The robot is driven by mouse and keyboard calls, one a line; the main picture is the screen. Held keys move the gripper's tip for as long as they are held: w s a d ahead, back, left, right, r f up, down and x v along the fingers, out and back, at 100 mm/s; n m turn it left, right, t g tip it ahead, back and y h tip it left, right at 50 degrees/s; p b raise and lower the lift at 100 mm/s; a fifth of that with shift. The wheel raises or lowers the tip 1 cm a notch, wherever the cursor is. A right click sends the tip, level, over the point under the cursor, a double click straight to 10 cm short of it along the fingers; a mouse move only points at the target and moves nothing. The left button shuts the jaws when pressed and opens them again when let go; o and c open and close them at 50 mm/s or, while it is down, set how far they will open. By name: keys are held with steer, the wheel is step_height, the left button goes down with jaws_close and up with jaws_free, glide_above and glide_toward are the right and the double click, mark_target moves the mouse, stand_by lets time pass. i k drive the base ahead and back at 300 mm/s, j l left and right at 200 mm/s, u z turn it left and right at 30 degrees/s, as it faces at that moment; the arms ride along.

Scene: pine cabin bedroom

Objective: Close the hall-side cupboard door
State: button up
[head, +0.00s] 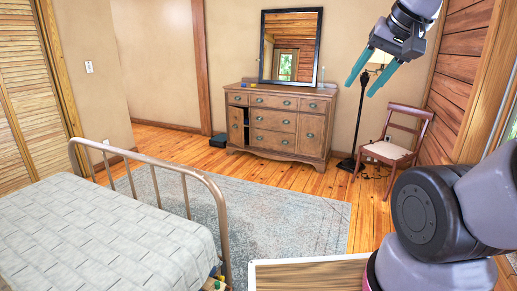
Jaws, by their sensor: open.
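A brown wooden dresser (290,140) stands against the far wall in the head view. The small cupboard door (236,127) on its left side stands ajar, with a dark gap along its right edge. This is the only dresser door that I see standing open. My gripper (358,91) is raised at the upper right, much nearer to me than the dresser. Its two teal fingers are apart with nothing between them. It is not touching the dresser or the door.
A metal-framed bed (90,235) fills the lower left. A grey-blue rug (270,215) covers the floor before the dresser. A black box (218,140) lies left of the dresser. A chair (392,145) and a floor lamp (361,115) stand to its right. A mirror (291,45) is above it.

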mark_target(236, 115)
steer(key=i+l+z, duration=0.25)
steer(key=i, duration=0.6)
steer(key=i+z, duration=0.25)
steer(key=i, duration=0.65)
steer(key=i+j+u, duration=0.1)
steer(key=i+u, duration=0.15)
steer(key=i, duration=0.45)
steer(key=i+u, duration=0.2)
steer(key=i, duration=0.5)
steer(key=i+l+u, duration=0.25)
steer(key=i, duration=0.45)
steer(key=i+j, duration=0.65)
steer(key=i, duration=0.2)
steer(key=i+j+z, duration=0.1)
steer(key=i+j, duration=0.55)
steer(key=i, duration=0.2)
